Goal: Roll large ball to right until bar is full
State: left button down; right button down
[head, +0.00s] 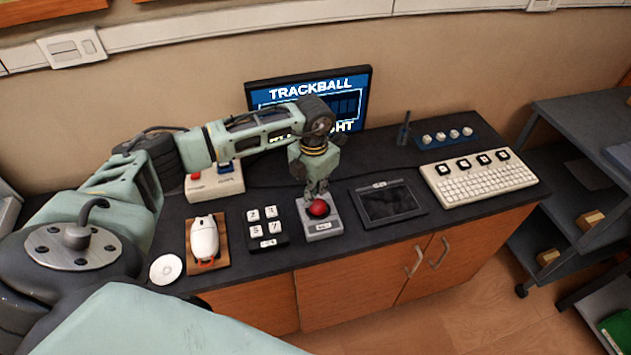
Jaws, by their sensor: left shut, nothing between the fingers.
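The large red ball (318,208) sits in a grey trackball base (321,229) on the dark counter. My left gripper (317,194) points down at the ball from above, its fingers shut and empty. The fingertips are at the ball's upper side; I cannot tell whether they touch it. A screen (352,88) behind reads "TRACKBALL" at the top. My left arm covers much of the screen, so the bar's fill cannot be read. My right gripper is not in view.
Left of the trackball are a keypad (267,228), a white mouse (204,238) and a disc (165,269). To the right are a tablet (386,202), a keyboard (484,184) and a blue knob panel (446,137). A grey shelf cart (575,105) stands at far right.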

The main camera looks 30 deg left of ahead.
pick_arm(q)
jog(key=shift+f+b, duration=0.9)
jog(key=shift+f, duration=0.15)
dwell(0.9)
jog(key=shift+w+d+r, duration=0.1)
jog(key=shift+w+d, duration=0.1)
jog(key=shift+w+d+b, duration=0.5)
jog(key=shift+w+b, duration=0.05)
jog(key=shift+b, duration=0.2)
dwell(0.4)
dwell(0.4)
jog(key=shift+r+p, duration=0.5)
jog(key=shift+r, duration=0.2)
jog(key=shift+s+a, duration=0.7)
jog(key=shift+s, duration=0.1)
